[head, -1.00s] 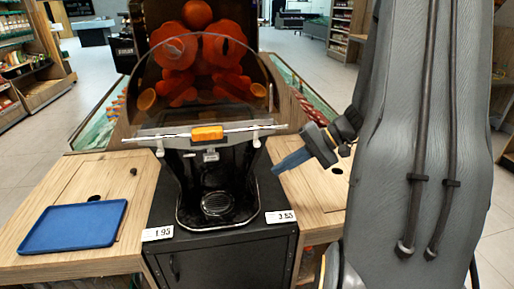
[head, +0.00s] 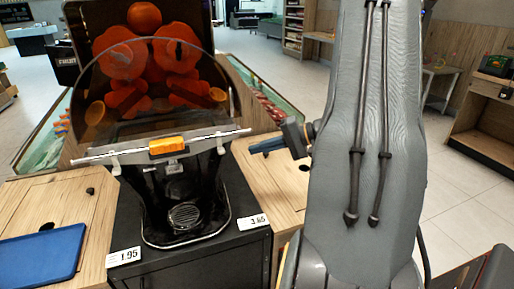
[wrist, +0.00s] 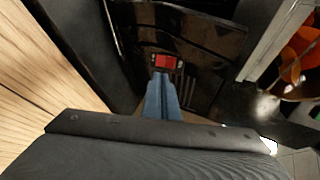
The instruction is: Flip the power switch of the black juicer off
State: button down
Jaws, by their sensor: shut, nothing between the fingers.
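The black juicer (head: 146,203) stands on a dark cabinet, with orange parts behind its clear cover. It is at the left of the head view. In the wrist view a small red power switch (wrist: 165,62) sits on the juicer's dark panel, just beyond my fingertips. My gripper (head: 268,146) is shut and empty, beside the juicer's right side in the head view. Its blue fingers (wrist: 162,98) point at the switch in the wrist view; I cannot tell whether they touch it. The switch is hidden in the head view.
The dark cabinet (head: 200,267) carries two price tags, one of them at its right edge (head: 252,222). A blue tray (head: 40,255) lies on the wooden counter at left. Wooden counter (head: 275,185) also extends right of the juicer. Open floor (head: 455,200) lies at the right.

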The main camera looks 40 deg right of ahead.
aim_at(220, 160)
jog(key=p+x, duration=0.2)
jog(key=x, duration=0.8)
jog(key=shift+w+a+f+p, duration=0.15)
jog(key=shift+w+a+p, duration=0.1)
jog(key=shift+p, duration=0.15)
jog(key=shift+w+a+f, duration=0.1)
jog(key=shift+w, duration=0.05)
jog(key=shift+w+a+f+b, duration=0.15)
jog(key=shift+f+b, duration=0.2)
jog(key=shift+b, duration=0.7)
jog(key=shift+r, duration=0.2)
jog(key=shift+r+t+p, duration=0.3)
jog(key=shift+r+p, duration=0.15)
jog(key=shift+r, duration=0.5)
